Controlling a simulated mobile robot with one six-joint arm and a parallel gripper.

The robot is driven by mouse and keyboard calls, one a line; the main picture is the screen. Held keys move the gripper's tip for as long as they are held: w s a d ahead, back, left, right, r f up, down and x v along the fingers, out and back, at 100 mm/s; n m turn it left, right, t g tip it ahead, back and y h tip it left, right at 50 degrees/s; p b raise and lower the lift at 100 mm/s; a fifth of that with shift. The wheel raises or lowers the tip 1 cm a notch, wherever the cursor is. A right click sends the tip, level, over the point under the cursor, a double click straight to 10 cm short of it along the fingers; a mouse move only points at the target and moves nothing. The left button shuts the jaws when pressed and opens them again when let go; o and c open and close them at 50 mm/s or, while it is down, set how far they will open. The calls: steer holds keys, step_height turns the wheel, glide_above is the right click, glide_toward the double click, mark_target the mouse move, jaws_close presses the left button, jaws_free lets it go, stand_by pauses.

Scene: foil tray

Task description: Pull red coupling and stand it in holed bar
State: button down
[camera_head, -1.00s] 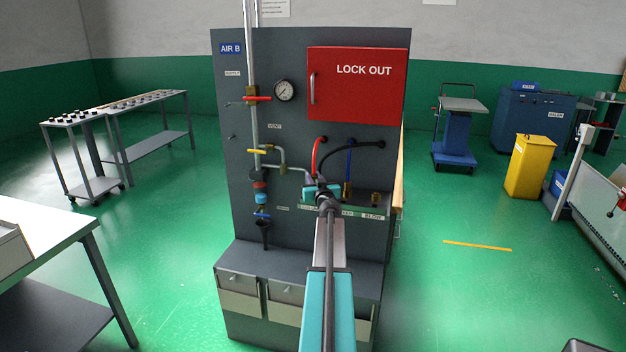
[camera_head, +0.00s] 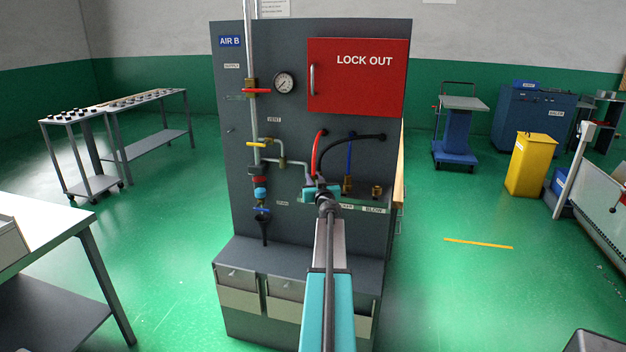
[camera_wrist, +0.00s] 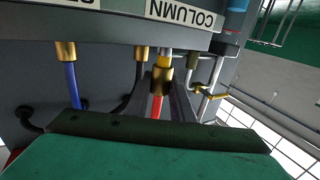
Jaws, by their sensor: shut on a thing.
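My gripper (camera_head: 320,194) is at the front of the grey panel, shut on the red hose's brass coupling. In the wrist view the red coupling (camera_wrist: 162,76) sits between the dark fingers, with the red hose (camera_wrist: 155,106) beyond it. A yellowish part and a pipe lie just above it there; whether it is joined to them I cannot tell. The labelled bar (camera_head: 375,203) runs right of my gripper, and its COLUMN label shows in the wrist view. The blue-hose coupling (camera_head: 348,186) and black-hose coupling (camera_head: 377,191) stand at the bar. Its holes are not visible.
Pipework with a red-handled valve (camera_head: 256,91), a yellow handle (camera_head: 257,144) and a blue handle (camera_head: 262,210) stands left of my gripper. The red LOCK OUT box (camera_head: 356,85) is above. A ledge with bins (camera_head: 287,287) lies below. Black hose arches close by.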

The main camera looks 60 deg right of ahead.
steer(key=shift+f+b, duration=0.3)
steer(key=shift+f, duration=0.75)
steer(key=c, duration=1.5)
jaws_free()
steer(key=shift+o, duration=0.2)
steer(key=v, duration=1.3)
steer(key=shift+s+a, duration=0.25)
steer(key=shift+s, duration=0.1)
